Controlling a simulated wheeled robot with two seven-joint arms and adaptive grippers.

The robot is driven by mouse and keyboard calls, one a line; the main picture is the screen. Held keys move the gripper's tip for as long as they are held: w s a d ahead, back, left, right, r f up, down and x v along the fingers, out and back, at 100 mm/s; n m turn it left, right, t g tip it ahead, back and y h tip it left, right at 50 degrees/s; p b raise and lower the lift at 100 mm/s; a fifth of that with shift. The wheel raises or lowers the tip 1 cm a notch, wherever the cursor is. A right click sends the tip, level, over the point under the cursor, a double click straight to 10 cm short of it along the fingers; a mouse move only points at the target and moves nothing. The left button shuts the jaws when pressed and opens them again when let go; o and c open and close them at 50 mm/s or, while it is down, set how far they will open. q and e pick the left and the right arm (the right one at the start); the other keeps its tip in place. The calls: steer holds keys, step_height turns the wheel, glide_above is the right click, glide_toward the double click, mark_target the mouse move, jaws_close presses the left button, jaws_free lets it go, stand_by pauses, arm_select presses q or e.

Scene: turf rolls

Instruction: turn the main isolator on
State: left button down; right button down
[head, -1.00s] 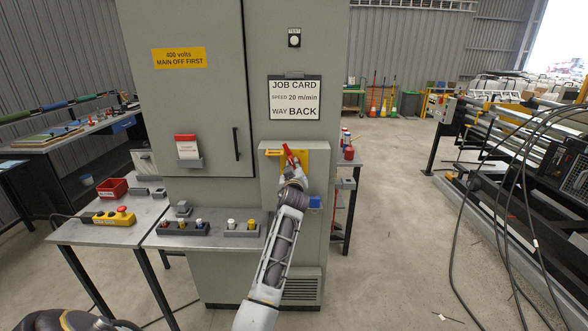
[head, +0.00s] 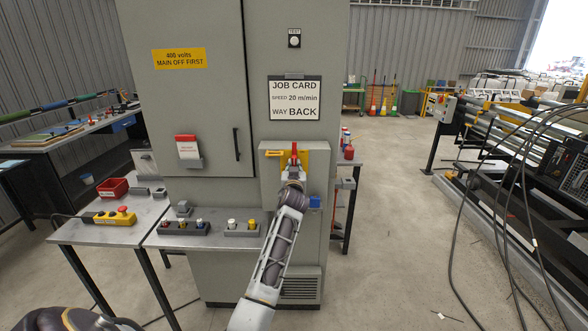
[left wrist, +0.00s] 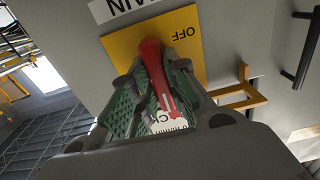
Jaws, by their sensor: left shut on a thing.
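The main isolator has a red handle (head: 294,149) on a yellow plate (head: 303,154), on a grey box at the cabinet's right side. In the head view the handle stands about upright. My left gripper (head: 293,168) is at the handle, covering its lower part. In the left wrist view the green-padded fingers of my left gripper (left wrist: 153,76) are shut on the red handle (left wrist: 152,54), one on each side. The yellow plate (left wrist: 118,46) shows the word OFF; its other wording is hidden. My right gripper is not in view.
A yellow hasp-like bracket (head: 272,153) sticks out left of the plate. A job card (head: 294,99) hangs above. A bench with button boxes (head: 183,229) stands at left, and a blue block (head: 315,202) is below right.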

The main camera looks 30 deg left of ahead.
arm_select(q)
steer(key=shift+f, duration=0.25)
steer(key=c, duration=1.5)
jaws_free()
steer(key=shift+o, duration=0.6)
steer(key=shift+r, duration=0.15)
steer(key=shift+s+d, duration=0.1)
steer(key=v, duration=1.1)
steer(key=shift+s+d, duration=0.25)
steer(key=shift+s, duration=0.05)
